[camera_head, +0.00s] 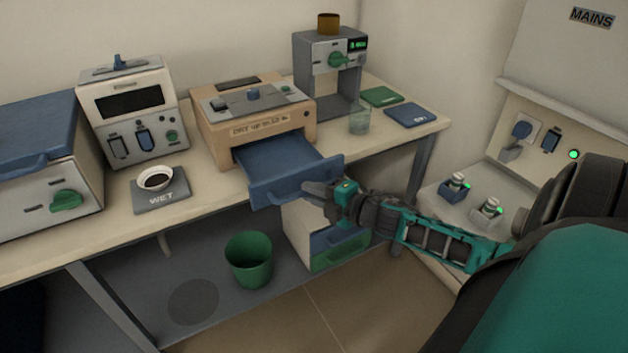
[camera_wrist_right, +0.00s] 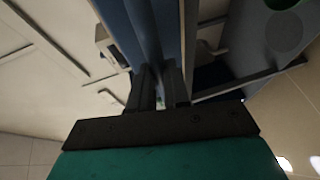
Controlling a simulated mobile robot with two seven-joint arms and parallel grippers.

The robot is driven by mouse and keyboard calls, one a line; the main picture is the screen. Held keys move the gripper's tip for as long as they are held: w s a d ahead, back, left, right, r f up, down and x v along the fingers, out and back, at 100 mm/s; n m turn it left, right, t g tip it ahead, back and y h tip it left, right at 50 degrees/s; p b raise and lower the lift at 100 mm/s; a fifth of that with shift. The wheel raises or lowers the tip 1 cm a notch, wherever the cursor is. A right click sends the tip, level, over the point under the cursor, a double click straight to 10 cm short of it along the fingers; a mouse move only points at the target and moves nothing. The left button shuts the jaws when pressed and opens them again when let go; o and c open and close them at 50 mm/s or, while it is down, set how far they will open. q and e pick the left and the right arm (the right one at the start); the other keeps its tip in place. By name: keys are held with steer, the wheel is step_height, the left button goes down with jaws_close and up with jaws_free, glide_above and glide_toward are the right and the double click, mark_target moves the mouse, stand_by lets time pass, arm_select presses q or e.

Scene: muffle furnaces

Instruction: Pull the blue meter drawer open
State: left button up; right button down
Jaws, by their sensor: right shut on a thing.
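The blue meter drawer (camera_head: 280,162) sticks well out of the front of the tan meter box (camera_head: 254,113) on the bench. Its front panel and handle face me, and its inside looks empty. My right gripper (camera_head: 322,190) is at the right part of the drawer front, shut on the drawer handle. In the right wrist view, the two dark fingers (camera_wrist_right: 158,88) close around a blue bar of the handle (camera_wrist_right: 143,35). The fingers hide part of the handle. My left gripper is not in view.
A small drawer cabinet (camera_head: 298,228) stands below the bench, beside a green bin (camera_head: 248,260). On the bench are a white meter (camera_head: 133,108), a WET pad (camera_head: 160,197) with a bowl, a glass (camera_head: 359,122) and a grey machine (camera_head: 305,68). Open floor lies in front.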

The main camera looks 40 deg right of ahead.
steer(key=c, duration=1.4)
jaws_free()
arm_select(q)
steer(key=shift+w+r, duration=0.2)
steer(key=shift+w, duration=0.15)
arm_select(e)
steer(key=o, duration=0.3)
arm_select(q)
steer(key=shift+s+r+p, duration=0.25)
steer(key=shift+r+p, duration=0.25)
steer(key=shift+p, duration=0.1)
arm_select(e)
steer(key=v, duration=1.3)
